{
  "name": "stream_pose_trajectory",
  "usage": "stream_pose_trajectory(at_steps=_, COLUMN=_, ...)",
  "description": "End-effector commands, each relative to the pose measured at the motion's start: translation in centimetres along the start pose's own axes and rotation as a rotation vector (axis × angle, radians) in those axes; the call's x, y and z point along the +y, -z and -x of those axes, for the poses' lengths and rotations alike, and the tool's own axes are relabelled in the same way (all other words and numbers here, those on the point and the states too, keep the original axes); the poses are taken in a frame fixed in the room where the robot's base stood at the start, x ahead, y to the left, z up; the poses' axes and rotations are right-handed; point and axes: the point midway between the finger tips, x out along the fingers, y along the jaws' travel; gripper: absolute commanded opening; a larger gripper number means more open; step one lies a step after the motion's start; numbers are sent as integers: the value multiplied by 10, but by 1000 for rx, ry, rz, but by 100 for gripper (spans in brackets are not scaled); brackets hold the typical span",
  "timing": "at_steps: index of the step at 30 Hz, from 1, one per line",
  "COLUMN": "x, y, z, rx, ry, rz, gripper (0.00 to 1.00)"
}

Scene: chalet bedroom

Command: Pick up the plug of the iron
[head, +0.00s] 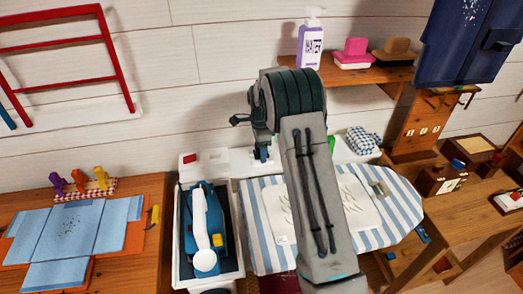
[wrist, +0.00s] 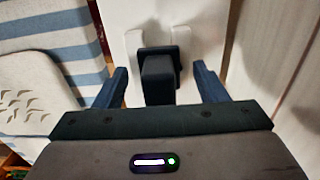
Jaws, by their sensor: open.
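A black plug (wrist: 158,78) sits against a white holder (wrist: 190,42) in the wrist view. My gripper (wrist: 161,68) is open, with one dark blue finger on each side of the plug. Gaps show between the plug and both fingers. In the head view my gripper (head: 262,152) is low over the white strip behind the ironing board, and the plug cannot be made out there. The blue iron (head: 219,212) with a white handle lies in a pale tray (head: 236,274) left of the board. No cord can be traced to the plug.
The striped ironing board (head: 262,228) lies below my arm, with a pale printed cloth on it. A checked cloth bundle (head: 362,140) stands at its back right. A shelf (head: 372,76) with a purple-labelled bottle (head: 311,46) is above. A wooden table (head: 150,195) is at left.

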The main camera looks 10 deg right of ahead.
Motion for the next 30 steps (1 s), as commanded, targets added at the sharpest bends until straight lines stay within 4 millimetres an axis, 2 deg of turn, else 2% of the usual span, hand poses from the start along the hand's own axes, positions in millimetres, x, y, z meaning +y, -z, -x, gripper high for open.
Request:
stream_pose_trajectory(at_steps=3, x=0, y=0, z=0, rx=0, ry=0, rz=0, gripper=65)
stream_pose_trajectory(at_steps=4, x=0, y=0, z=0, rx=0, ry=0, rz=0, gripper=63)
stream_pose_trajectory(at_steps=9, x=0, y=0, z=0, rx=0, ry=0, rz=0, gripper=16)
stream_pose_trajectory(at_steps=20, x=-1, y=0, z=7, rx=0, ry=3, rz=-1, gripper=16)
stream_pose_trajectory(at_steps=23, x=-1, y=0, z=20, rx=0, ry=4, rz=-1, gripper=16)
stream_pose_trajectory(at_steps=30, x=-1, y=0, z=69, rx=0, ry=5, rz=0, gripper=16)
